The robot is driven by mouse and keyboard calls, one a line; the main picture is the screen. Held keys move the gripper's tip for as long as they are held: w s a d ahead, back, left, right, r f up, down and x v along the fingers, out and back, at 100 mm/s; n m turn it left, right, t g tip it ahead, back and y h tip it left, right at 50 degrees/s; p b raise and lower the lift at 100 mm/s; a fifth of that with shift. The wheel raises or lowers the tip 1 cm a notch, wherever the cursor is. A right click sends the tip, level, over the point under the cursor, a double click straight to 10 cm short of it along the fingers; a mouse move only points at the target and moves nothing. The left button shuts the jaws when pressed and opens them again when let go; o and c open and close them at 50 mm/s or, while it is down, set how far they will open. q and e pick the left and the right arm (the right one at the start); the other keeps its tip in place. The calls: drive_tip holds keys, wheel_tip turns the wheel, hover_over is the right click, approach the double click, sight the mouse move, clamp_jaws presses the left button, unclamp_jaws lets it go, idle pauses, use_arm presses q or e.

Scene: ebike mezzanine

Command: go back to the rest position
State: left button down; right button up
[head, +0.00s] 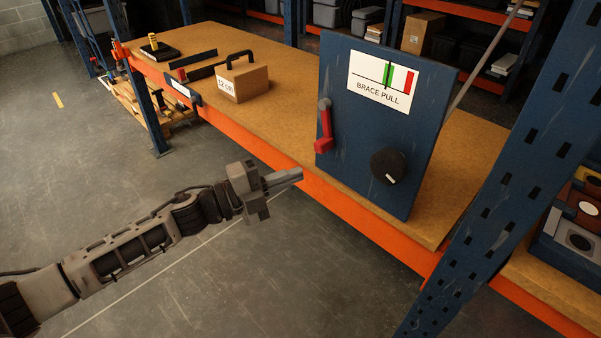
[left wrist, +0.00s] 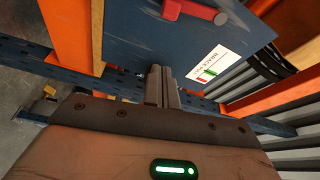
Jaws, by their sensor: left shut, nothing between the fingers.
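My left gripper (head: 284,178) is shut and empty. It hangs in the air in front of the orange edge of the bench, to the left of and a little below the red lever. In the left wrist view its two fingers (left wrist: 161,85) lie together with nothing between them. My right gripper is in neither view.
A blue panel (head: 345,190) marked BRACE PULL stands on the bench (head: 285,115), with a red lever (head: 324,128) and a black knob (head: 388,166). A wooden block with a handle (head: 243,82) sits further left. A blue post (head: 500,180) rises at right. Floor at left is clear.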

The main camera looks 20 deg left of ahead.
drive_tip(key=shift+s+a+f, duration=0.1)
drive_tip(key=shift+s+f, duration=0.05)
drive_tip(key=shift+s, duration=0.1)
